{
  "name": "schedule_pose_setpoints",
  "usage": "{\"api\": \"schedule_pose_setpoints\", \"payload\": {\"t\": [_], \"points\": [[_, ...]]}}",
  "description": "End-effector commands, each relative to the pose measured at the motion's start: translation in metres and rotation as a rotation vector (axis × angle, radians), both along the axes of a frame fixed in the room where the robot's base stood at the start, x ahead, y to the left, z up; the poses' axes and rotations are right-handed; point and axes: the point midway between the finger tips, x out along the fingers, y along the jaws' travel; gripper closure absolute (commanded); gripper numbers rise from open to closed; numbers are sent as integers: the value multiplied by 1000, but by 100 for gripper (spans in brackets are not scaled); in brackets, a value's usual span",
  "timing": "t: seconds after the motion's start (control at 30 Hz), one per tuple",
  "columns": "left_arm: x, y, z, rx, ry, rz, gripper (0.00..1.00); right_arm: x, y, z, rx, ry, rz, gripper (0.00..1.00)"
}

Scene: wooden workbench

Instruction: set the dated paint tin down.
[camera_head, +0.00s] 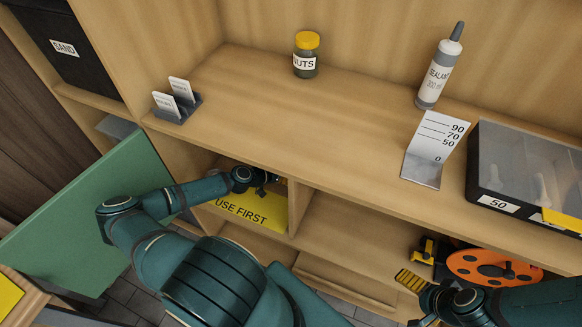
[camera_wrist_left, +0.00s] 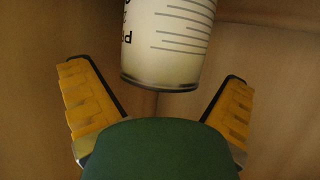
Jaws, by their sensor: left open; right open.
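The paint tin (camera_wrist_left: 175,45), pale with dark lines and partly cut-off lettering, shows in the left wrist view. No date is readable on it. My left gripper (camera_wrist_left: 158,78) is open, its yellow fingers spread on either side of the tin's near end, with gaps on both sides. In the head view my left gripper (camera_head: 262,180) reaches into the left shelf compartment over the yellow "USE FIRST" mat (camera_head: 232,213); the tin cannot be made out there. My right gripper (camera_head: 416,300) is open and empty at the lower right.
On the bench top (camera_head: 330,130) stand a nuts jar (camera_head: 305,62), a sealant tube (camera_head: 437,75), a scale card (camera_head: 434,148), a card holder (camera_head: 178,105) and a clear-lidded box (camera_head: 500,202). An orange reel (camera_head: 470,268) sits lower right. A divider (camera_head: 300,208) bounds the left compartment.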

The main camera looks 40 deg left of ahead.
Motion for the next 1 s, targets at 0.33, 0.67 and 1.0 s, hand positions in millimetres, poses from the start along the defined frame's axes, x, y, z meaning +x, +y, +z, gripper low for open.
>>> {"api": "schedule_pose_setpoints", "payload": {"t": [0.33, 0.67, 1.0], "points": [[-58, 18, 25, 2, 0, 5, 0, -1, 0, 5, 0, 3, 1, 0], [-98, 29, 42, 1, 0, 2, 0, -2, 0, 8, 1, 4, 0, 0], [-102, 29, 44, 1, 0, 0, 0, -2, 0, 8, 1, 5, 1, 0]]}}
